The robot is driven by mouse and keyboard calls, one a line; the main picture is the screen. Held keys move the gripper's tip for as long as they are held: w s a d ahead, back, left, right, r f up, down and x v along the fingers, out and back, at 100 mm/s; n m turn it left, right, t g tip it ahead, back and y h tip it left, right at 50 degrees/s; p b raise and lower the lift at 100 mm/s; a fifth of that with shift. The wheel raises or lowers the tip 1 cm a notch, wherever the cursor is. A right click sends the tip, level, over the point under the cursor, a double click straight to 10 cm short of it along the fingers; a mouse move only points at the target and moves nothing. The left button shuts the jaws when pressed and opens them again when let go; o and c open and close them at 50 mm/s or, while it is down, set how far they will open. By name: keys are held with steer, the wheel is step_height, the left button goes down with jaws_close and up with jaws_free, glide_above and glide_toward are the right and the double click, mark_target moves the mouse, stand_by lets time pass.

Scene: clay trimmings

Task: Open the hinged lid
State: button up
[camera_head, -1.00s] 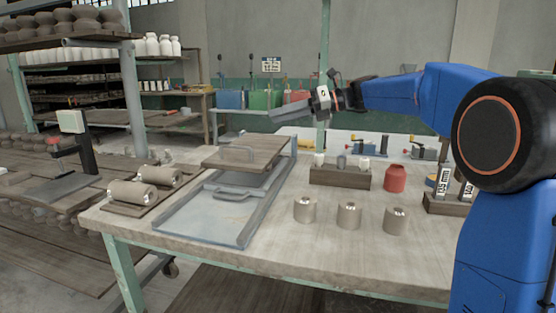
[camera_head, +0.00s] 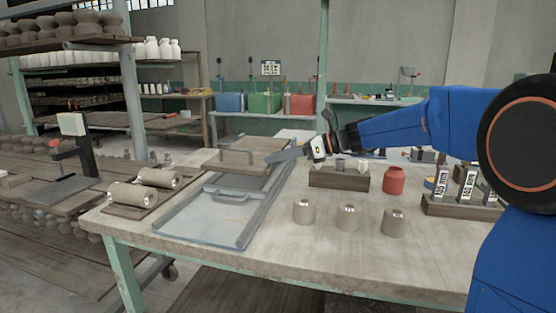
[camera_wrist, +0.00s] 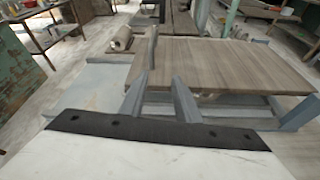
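The lid is a flat brown wooden board (camera_head: 262,146) with a grey bar handle (camera_head: 237,157) on top. It lies about level over the back part of a metal frame (camera_head: 180,222) on the table. In the wrist view the board (camera_wrist: 225,62) fills the upper right, and a grey upright piece (camera_wrist: 153,45), which looks like the handle, stands at its left edge. My gripper (camera_head: 274,157) is low at the board's right side in the head view. Its two fingers (camera_wrist: 160,92) are apart with nothing between them, short of the handle. Whether they touch the board is unclear.
Clay rolls (camera_head: 132,194) lie to the left.

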steer(key=shift+f, duration=0.65)
steer(key=s+r, duration=0.1)
steer(key=r, duration=0.9)
steer(key=s+a+r, duration=0.1)
steer(key=s+r, duration=0.1)
steer(key=r, duration=0.8)
steer(key=shift+s+a+r, duration=0.2)
steer(key=shift+s+r, duration=0.1)
steer(key=shift+r, duration=0.05)
stand_by(1.0)
stand_by(0.4)
